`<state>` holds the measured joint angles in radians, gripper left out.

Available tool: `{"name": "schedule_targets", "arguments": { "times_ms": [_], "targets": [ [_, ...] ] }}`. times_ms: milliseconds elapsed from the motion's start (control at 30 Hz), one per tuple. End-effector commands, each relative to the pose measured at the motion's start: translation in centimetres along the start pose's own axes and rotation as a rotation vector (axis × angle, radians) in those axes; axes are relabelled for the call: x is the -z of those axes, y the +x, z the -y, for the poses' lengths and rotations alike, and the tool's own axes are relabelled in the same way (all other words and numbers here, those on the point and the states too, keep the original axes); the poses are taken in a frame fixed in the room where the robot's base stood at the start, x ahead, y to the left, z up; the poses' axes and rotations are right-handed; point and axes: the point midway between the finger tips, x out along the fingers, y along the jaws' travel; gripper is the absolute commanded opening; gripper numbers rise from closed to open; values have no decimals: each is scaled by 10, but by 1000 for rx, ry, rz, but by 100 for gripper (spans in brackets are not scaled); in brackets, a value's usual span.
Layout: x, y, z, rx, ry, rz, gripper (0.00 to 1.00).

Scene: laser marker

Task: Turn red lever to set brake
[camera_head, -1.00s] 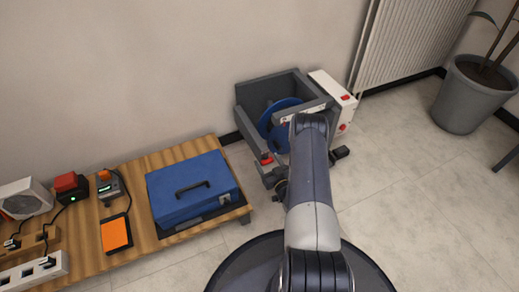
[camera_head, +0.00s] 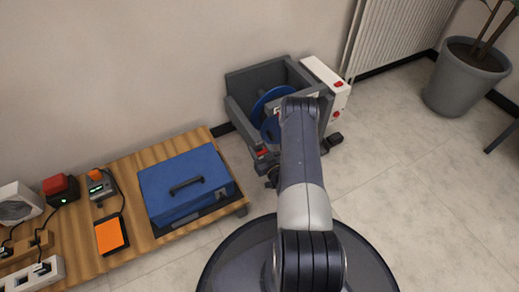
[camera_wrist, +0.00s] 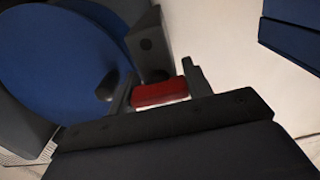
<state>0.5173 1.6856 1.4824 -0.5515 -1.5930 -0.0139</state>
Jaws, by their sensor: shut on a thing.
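The red lever (camera_wrist: 158,93) sits between the two fingers of my gripper (camera_wrist: 156,86) in the wrist view, and the gripper is shut on it. In the head view a small red part of the lever (camera_head: 262,153) shows at the front left corner of the grey machine (camera_head: 243,103). My arm covers part of the machine's front, and my gripper is mostly hidden there. The machine holds a blue disc (camera_head: 268,103), which also fills the left of the wrist view (camera_wrist: 60,65).
A white box with red buttons (camera_head: 327,80) is on the machine's right side. A low wooden table (camera_head: 140,228) at the left bears a blue case (camera_head: 186,186) and several small devices. A potted plant (camera_head: 467,78) stands at the far right.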

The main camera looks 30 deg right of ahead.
Motion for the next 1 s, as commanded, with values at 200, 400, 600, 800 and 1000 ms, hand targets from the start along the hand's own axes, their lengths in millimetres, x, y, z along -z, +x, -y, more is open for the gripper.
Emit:
{"name": "schedule_targets", "arguments": {
  "times_ms": [200, 400, 600, 800, 1000],
  "targets": [
    [0, 0, 0, 0, 16, 0, 24],
    [0, 0, 0, 0, 152, -1, 24],
    [0, 0, -1, 1, 254, -1, 24],
    [0, 0, -1, 1, 266, -1, 24],
    [0, 0, -1, 1, 265, -1, 54]
  ]
}}
